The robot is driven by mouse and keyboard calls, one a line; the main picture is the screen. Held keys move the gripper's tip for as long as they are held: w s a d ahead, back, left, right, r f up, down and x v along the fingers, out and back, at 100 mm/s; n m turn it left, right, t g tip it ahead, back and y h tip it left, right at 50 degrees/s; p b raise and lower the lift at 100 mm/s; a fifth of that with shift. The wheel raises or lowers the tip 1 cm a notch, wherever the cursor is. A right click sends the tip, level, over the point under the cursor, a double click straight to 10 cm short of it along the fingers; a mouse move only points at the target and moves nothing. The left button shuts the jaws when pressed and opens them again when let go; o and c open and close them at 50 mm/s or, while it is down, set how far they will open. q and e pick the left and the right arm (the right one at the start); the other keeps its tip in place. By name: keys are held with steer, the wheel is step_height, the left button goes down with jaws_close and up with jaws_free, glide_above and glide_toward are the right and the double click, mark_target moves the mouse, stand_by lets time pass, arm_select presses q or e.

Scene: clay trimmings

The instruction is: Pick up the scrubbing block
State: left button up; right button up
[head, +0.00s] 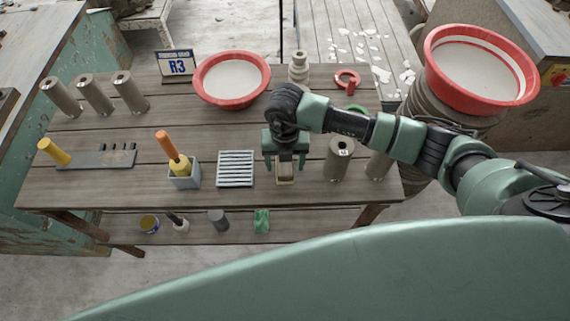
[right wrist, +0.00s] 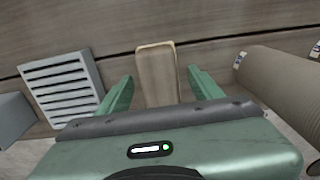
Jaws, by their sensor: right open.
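The scrubbing block, a tan, wood-coloured oblong (right wrist: 156,75), lies on the wooden table. In the right wrist view it stands between the two green fingers, with a gap on either side. In the head view only its near end (head: 285,172) shows below my right gripper (head: 284,162), which hides the rest. My right gripper is open around the block, pointing down from above, and does not visibly touch it. My left gripper is in neither view.
A slatted grey rack (head: 236,169) lies left of the block, and a grey holder (head: 184,181) with an orange-handled tool stands farther left. A brown cylinder (head: 338,160) stands close on the right. A red-rimmed basin (head: 231,80) sits behind. The table's front edge is near.

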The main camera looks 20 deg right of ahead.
steer(key=c, duration=1.4)
steer(key=shift+r+b, duration=1.2)
steer(key=shift+r, duration=8.85)
steer(key=o, duration=0.8)
steer(key=c, duration=0.6)
steer(key=shift+o, duration=0.2)
